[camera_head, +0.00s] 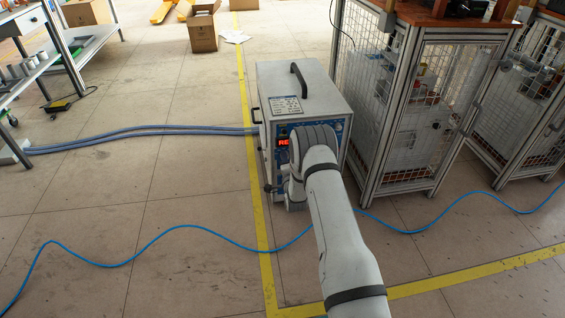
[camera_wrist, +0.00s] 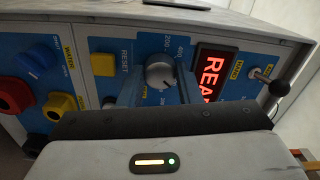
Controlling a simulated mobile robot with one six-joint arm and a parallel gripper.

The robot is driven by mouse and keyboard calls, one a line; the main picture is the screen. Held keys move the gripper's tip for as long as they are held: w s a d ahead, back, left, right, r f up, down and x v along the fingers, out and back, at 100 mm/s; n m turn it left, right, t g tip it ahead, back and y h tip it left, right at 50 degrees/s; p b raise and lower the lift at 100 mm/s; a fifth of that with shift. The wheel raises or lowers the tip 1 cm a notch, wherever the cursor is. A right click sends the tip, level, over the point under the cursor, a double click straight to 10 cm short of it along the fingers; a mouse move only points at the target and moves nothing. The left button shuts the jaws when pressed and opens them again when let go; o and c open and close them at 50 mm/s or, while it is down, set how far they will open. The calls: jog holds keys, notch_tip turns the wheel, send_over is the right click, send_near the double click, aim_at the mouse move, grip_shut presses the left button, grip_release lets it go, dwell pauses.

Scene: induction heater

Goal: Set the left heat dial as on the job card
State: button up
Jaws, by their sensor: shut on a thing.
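The heater (camera_head: 308,88) is a pale box with a blue front panel, standing on the floor; my arm hides much of its front in the head view. In the wrist view a round grey dial (camera_wrist: 160,72) sits on the panel between the RESET button and the red display. Scale marks, including 200, are printed above it. My gripper (camera_wrist: 158,91) is at the panel with its blue fingers either side of the dial, shut on it. Its exact pointer setting is too small to tell. A white printed card (camera_head: 285,105) lies on the heater's top; its text is unreadable.
The red display (camera_wrist: 216,72) reads REA, partly hidden. A toggle lever (camera_wrist: 268,83) is at its right. A yellow RESET button (camera_wrist: 103,64), a red knob (camera_wrist: 14,95) and yellow knobs are at the left. A wire-mesh cage (camera_head: 432,95) stands close right of the heater.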

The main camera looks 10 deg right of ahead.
dwell(0.4)
jog(key=o, duration=1)
jog(key=shift+s, duration=0.1)
jog(key=s+p, duration=0.3)
jog(key=s, duration=0.4)
jog(key=shift+s, duration=0.25)
